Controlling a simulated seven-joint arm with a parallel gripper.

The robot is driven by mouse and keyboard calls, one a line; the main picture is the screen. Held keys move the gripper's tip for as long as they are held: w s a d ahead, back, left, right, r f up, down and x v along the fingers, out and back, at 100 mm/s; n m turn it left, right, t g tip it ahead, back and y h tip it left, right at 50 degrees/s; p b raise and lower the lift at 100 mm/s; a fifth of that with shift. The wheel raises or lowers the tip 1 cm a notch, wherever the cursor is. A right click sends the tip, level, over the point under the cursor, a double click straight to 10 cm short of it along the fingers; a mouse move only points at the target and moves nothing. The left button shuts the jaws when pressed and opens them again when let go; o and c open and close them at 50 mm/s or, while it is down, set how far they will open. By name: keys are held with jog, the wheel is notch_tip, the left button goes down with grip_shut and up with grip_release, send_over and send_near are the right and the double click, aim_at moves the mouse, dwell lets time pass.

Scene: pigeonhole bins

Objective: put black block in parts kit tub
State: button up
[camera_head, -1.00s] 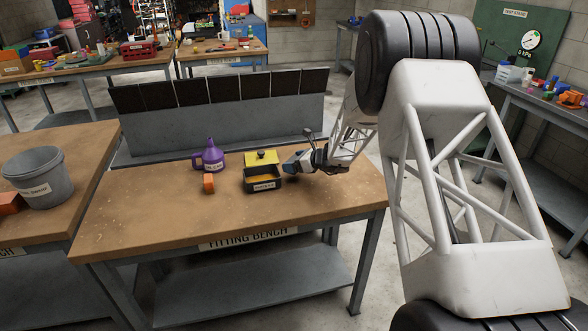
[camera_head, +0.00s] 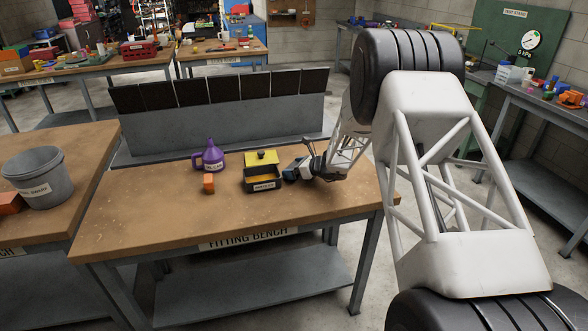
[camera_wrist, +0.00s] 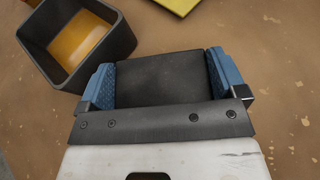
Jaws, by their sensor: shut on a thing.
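The parts kit tub (camera_head: 264,186) is a small dark open box with a white label and a yellow-orange inside, standing on the fitting bench. It also shows at the upper left of the wrist view (camera_wrist: 122,40). My gripper (camera_head: 292,173) is low over the bench, just right of the tub. In the wrist view my gripper's blue fingers (camera_wrist: 160,80) are shut on the black block (camera_wrist: 160,77), one finger at each side. The block is beside the tub, outside it. I cannot tell whether it touches the bench. In the head view I cannot make the block out.
A yellow lid (camera_head: 261,158) with a dark knob lies behind the tub. A purple jug (camera_head: 211,157) and an orange block (camera_head: 209,183) stand to its left. A row of dark pigeonhole bins (camera_head: 220,88) runs along the back. The bench's (camera_head: 150,210) front left is clear.

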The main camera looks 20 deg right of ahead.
dwell(0.3)
jog(key=o, duration=1.1)
jog(key=shift+f, duration=0.1)
jog(key=shift+r, duration=0.2)
jog(key=v, duration=1.2)
